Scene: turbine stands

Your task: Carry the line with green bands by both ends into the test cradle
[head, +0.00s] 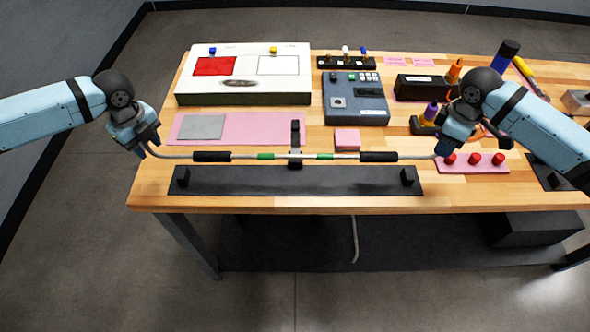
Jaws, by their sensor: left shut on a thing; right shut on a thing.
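The line with green bands (266,156) is a thin grey tube with black sleeves and bent ends. It stretches level across the front of the table. My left gripper (147,146) is shut on its left end and my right gripper (441,150) is shut on its right end. A long dark base with a black block near each end, which looks like the test cradle (290,182), lies along the table's front edge. In the picture the line is just behind it. The line crosses a black upright piece (295,131) at mid-length; I cannot tell whether they touch.
Behind are a pink mat with a grey plate (201,127), a white box with a red panel (245,91), a grey control box (356,105) and a pink block (347,139). A pink strip with red knobs (473,168) lies near my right gripper.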

